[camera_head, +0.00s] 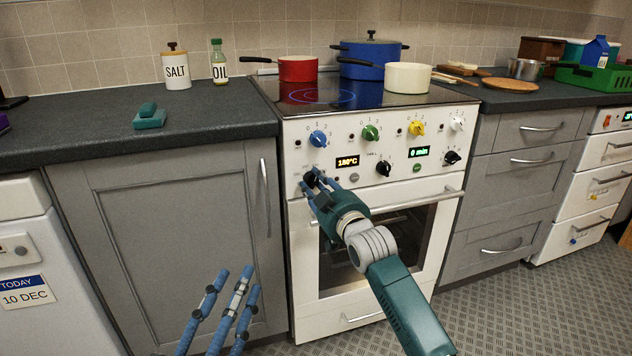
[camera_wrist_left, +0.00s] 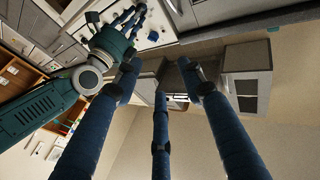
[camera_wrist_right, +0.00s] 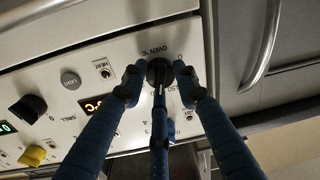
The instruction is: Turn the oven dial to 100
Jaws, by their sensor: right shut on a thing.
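The white oven (camera_head: 335,205) has a control panel with several dials. The black oven dial sits at the lower left of the panel, and in the right wrist view the dial (camera_wrist_right: 158,72) is under the "OVEN °C" label. My right gripper (camera_head: 315,186) is shut on this dial; in the right wrist view its blue fingers (camera_wrist_right: 160,82) surround it and partly hide its scale.
Blue, green, yellow and white dials line the upper panel row. Another black dial (camera_head: 384,169) is right of the gripped one. Pots (camera_head: 297,68) stand on the hob. The oven door handle (camera_head: 440,193) runs below the panel.

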